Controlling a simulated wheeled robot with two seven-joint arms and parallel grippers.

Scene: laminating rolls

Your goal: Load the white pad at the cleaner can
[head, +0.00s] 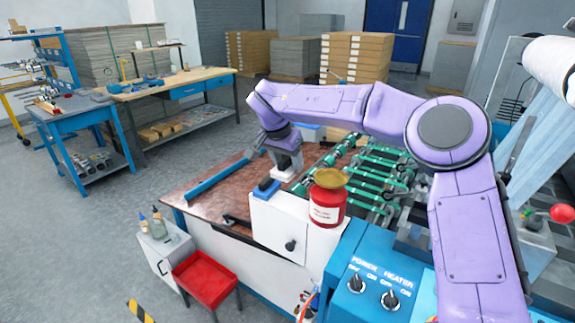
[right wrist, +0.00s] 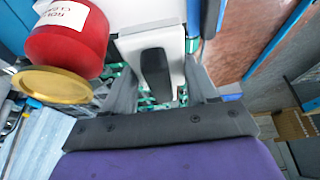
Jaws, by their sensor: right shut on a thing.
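The cleaner can (head: 326,212) is red with a white label and a brass-coloured dish on top. It stands upright on the white cabinet beside the machine and also shows at the upper left of the right wrist view (right wrist: 68,42). My right gripper (head: 284,170) is behind and to the left of the can, apart from it. It is shut on the white pad (right wrist: 132,58), a pale block with a dark middle part, seen between the fingers in the right wrist view. The fingers and arm partly hide the pad in the head view. My left gripper is out of view.
A blue block (head: 266,188) sits on the white cabinet (head: 275,228). Green rollers (head: 375,170) lie behind the can, and the blue control panel (head: 370,275) is in front. The brown tabletop (head: 215,195) left of the gripper is mostly clear.

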